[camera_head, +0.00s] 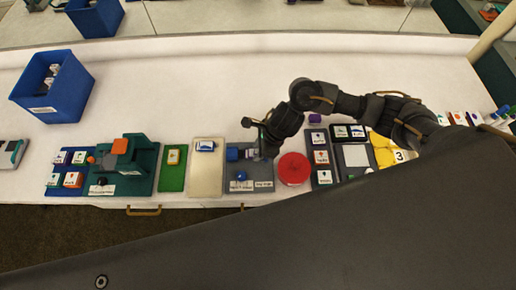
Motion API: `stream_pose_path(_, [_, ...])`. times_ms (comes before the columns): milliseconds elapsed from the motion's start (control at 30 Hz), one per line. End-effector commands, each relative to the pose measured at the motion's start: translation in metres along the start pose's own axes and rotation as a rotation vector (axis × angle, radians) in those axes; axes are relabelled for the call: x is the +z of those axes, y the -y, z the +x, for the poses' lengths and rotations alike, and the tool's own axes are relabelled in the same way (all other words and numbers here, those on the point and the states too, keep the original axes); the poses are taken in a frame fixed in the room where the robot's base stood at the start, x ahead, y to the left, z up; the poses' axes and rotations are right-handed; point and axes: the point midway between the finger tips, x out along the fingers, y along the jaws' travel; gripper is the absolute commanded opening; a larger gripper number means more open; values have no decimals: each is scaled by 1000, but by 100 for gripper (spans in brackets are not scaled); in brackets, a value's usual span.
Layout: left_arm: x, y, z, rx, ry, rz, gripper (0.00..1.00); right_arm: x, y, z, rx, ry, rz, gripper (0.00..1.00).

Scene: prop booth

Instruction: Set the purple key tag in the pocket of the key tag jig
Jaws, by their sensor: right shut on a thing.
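My right gripper (256,148) reaches in from the right and points down over the grey board (262,172). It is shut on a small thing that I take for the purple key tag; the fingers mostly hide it. The grey board has two small labels at its front edge, too small to read surely, and appears to be the key tag jig. The jig pocket cannot be made out. My left gripper is not in view.
A red disc (293,168) lies just right of the grey board, and a cream board (206,178) lies left. A green stepped fixture (140,170) and a blue bin (52,86) stand farther left. A purple piece (315,118) lies behind a dark tray.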

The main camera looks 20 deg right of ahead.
Motion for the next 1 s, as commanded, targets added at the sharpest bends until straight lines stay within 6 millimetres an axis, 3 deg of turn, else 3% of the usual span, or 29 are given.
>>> stream_pose_path(733, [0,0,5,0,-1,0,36,2,0,1,0,1,0,12])
stream_pose_path(767, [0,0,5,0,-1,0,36,2,0,1,0,1,0,36])
stream_pose_path(933, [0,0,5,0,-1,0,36,2,0,1,0,0,0,58])
stream_pose_path(1000, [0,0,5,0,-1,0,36,2,0,1,0,0,0,59])
